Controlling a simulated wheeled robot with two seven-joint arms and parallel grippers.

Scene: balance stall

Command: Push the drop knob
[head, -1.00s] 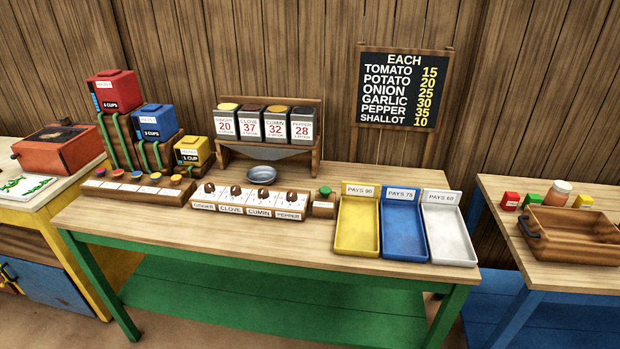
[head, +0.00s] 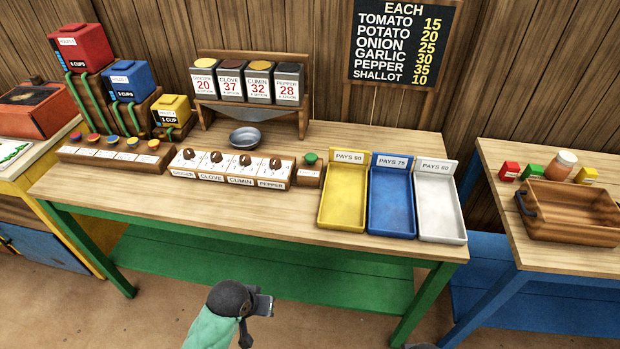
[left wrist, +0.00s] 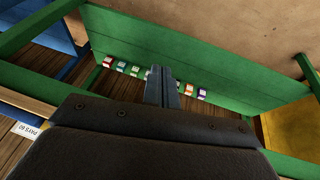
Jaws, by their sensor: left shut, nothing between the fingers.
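A green knob (head: 310,158) sits on a small wooden block (head: 308,176) on the table, between the row of dial switches and the yellow tray. The block's label is too small to read, so I cannot confirm it says drop. My left gripper (head: 263,305) is in front of the table, below the tabletop and well apart from the knob. In the left wrist view its fingers (left wrist: 161,86) are shut and empty, against the green lower shelf. The knob is not visible in that view. My right gripper is not in view; a small dark shape shows at the bottom edge.
Dials (head: 230,168) labelled ginger, clove, cumin and pepper stand left of the knob, below a metal bowl (head: 245,138). Yellow (head: 342,212), blue (head: 391,215) and white (head: 441,215) trays stand to its right. The tabletop's front edge (head: 200,212) lies between my gripper and the knob.

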